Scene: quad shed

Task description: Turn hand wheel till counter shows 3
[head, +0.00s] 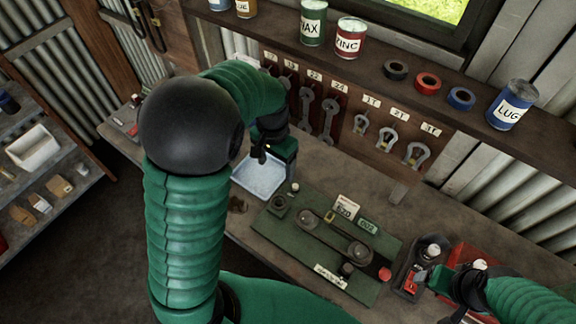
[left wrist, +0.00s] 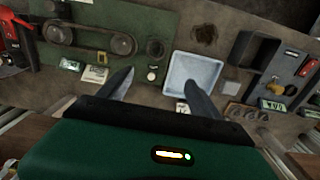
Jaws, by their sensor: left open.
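A green board (head: 275,228) lies on the bench with two dark round wheels, a left one (head: 308,220) and a right one (head: 358,254), joined by a belt. I cannot tell for sure which round part is the hand wheel. A small green counter (head: 367,225) sits at the board's back edge; its digits are too small to read. The board also shows in the left wrist view (left wrist: 165,20). My left gripper (head: 266,152) is open and empty above the white tray, left of the board. My right gripper (head: 432,279) is right of the board; its fingers are unclear.
A pale tray (head: 258,188) lies left of the board. A red button (head: 384,274) is at the board's right end. A red bin (head: 490,262) stands behind my right gripper. Wrenches (head: 330,118) and shackles hang on the back panel. Cans (head: 313,25) stand on the shelf above.

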